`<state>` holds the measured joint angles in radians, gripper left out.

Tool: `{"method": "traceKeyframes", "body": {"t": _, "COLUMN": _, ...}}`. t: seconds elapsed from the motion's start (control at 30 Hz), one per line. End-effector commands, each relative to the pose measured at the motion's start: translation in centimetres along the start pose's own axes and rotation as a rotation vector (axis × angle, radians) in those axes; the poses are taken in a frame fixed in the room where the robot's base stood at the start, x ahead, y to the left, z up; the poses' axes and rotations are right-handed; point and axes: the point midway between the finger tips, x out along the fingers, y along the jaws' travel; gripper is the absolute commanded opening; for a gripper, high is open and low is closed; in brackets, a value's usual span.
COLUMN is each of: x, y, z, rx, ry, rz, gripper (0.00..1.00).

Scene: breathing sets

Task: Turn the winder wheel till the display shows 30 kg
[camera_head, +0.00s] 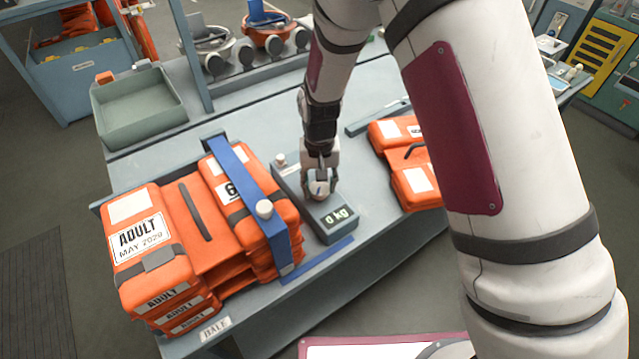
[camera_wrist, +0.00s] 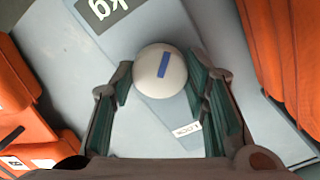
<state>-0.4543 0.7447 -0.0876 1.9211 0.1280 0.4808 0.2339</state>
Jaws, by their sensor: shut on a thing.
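The winder wheel is a round whitish knob (camera_head: 319,188) with a blue mark, on a grey-blue winder box (camera_head: 328,232). In the wrist view the wheel (camera_wrist: 160,70) sits between the fingers, its blue mark slightly tilted. My gripper (camera_head: 319,181) is shut on the wheel from above. In the wrist view the gripper's fingers (camera_wrist: 159,80) lie on either side of it. The display (camera_head: 338,216) reads 0 kg in the head view. In the wrist view only "kg" of the display (camera_wrist: 105,12) shows, upside down.
A stack of orange life jackets (camera_head: 145,240) under a blue strap (camera_head: 238,190) with a white knob stands left of the box. More orange jackets (camera_head: 415,185) lie right of it. A small white knob (camera_head: 281,160) is at the box's far end. A green tray (camera_head: 140,112) stands behind.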

Motion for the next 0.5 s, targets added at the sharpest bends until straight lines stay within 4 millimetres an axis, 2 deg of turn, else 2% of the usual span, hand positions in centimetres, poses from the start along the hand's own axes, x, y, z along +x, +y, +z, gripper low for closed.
{"method": "traceKeyframes", "body": {"t": 0.2, "x": 0.03, "y": 0.02, "z": 0.08, "rx": 0.096, "ry": -0.002, "rz": 0.001, "gripper": 0.14}}
{"method": "traceKeyframes", "body": {"t": 0.5, "x": 0.05, "y": 0.03, "z": 0.06, "rx": 0.146, "ry": -0.002, "rz": 0.001, "gripper": 0.14}}
